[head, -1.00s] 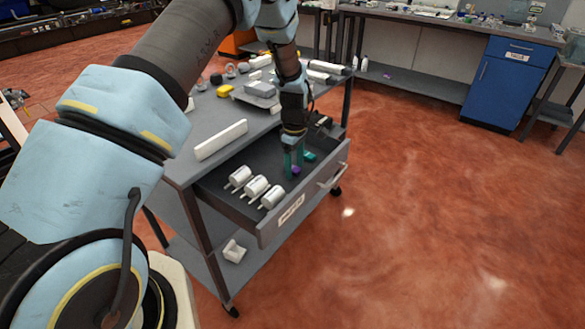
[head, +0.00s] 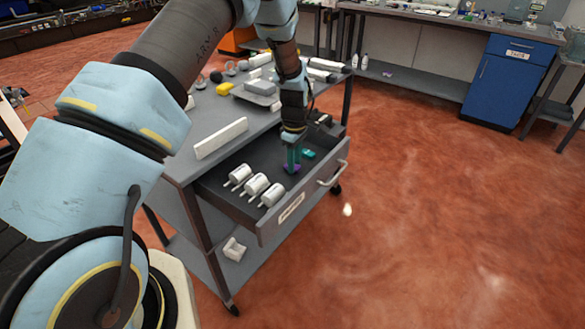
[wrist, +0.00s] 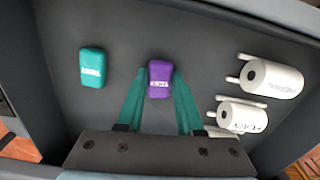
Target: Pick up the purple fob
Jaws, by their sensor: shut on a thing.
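The purple fob (wrist: 160,78) is in the open drawer, between the two teal fingers of my gripper (wrist: 159,88) in the wrist view. My gripper is shut on it. In the head view the purple fob (head: 291,169) shows at the fingertips of my gripper (head: 292,164), low over the drawer floor. I cannot tell whether it touches the floor. A teal fob (wrist: 91,67) with a label lies to the left of it in the wrist view, apart from the fingers.
Several white cylinders (head: 256,186) lie in the drawer near its left end. The drawer's front wall (head: 302,205) has a handle. The cart top (head: 207,117) above holds a white bar (head: 221,138), a yellow item (head: 224,89) and other objects.

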